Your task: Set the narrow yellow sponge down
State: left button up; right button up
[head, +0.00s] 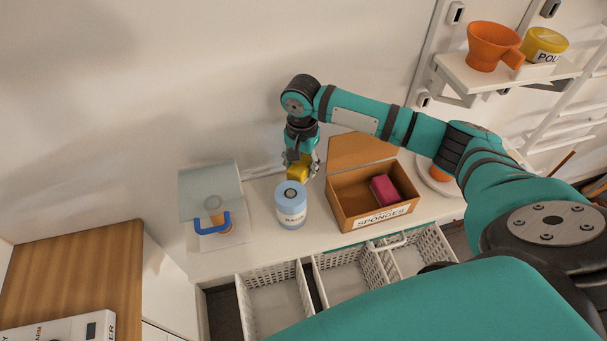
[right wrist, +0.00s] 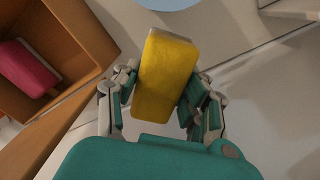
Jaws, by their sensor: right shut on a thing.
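The narrow yellow sponge (right wrist: 164,75) is held between the fingers of my right gripper (right wrist: 163,100), which is shut on it. In the head view the yellow sponge (head: 298,169) and my right gripper (head: 302,165) are over the white counter, behind a blue-and-white canister (head: 291,208) and left of the brown sponge box. The canister hides part of what lies below the sponge, so I cannot tell whether it touches the counter. My left gripper is not in view.
The open brown box labelled SPONGES (head: 342,203) holds a pink sponge (head: 383,189). White baskets (head: 275,306) sit below the counter's front edge. A shelf (head: 466,77) with an orange cup (head: 492,45) is upper right.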

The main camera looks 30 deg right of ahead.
jog(key=shift+f+p, duration=0.3)
jog(key=shift+f, duration=2.8)
jog(key=o, duration=0.8)
jog(key=shift+f, duration=0.1)
